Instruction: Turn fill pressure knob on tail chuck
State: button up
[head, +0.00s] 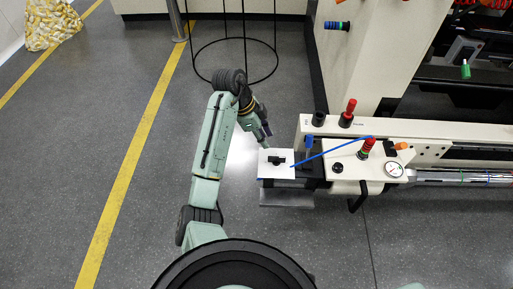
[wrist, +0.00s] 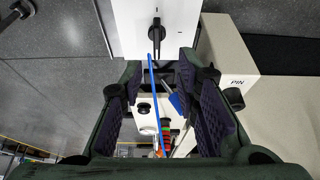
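A white panel (head: 268,170) at the machine's end carries a black knob with a bar-shaped handle (head: 276,160). A beige block (head: 352,180) right of it carries a round black knob (head: 337,168) and a pressure gauge (head: 394,169). I cannot read which is the fill pressure knob. My gripper (head: 264,134) is just behind and above the white panel. In the wrist view its two fingers (wrist: 162,95) are wide apart with nothing between them. The bar-handled knob (wrist: 156,32) shows beyond the fingers at the top, and the round black knob (wrist: 144,108) shows farther down.
A thin blue tube (head: 330,151) crosses between panel and block. A blue-topped part (head: 309,141), a red-and-green stack (head: 367,147) and a red-topped post (head: 348,112) stand nearby. A beige rail (head: 425,135) runs behind. A black wire stand (head: 235,62) is at the back.

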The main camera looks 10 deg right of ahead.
aim_at(276, 157)
jog(key=b+x, duration=0.1)
jog(key=x, duration=0.2)
jog(key=b+x, duration=0.1)
jog(key=x, duration=0.2)
jog(key=b+x, duration=0.2)
jog(key=x, duration=0.1)
jog(key=shift+s, duration=0.3)
jog(key=shift+x, duration=0.95)
jog(key=shift+w, duration=0.1)
grip_shut()
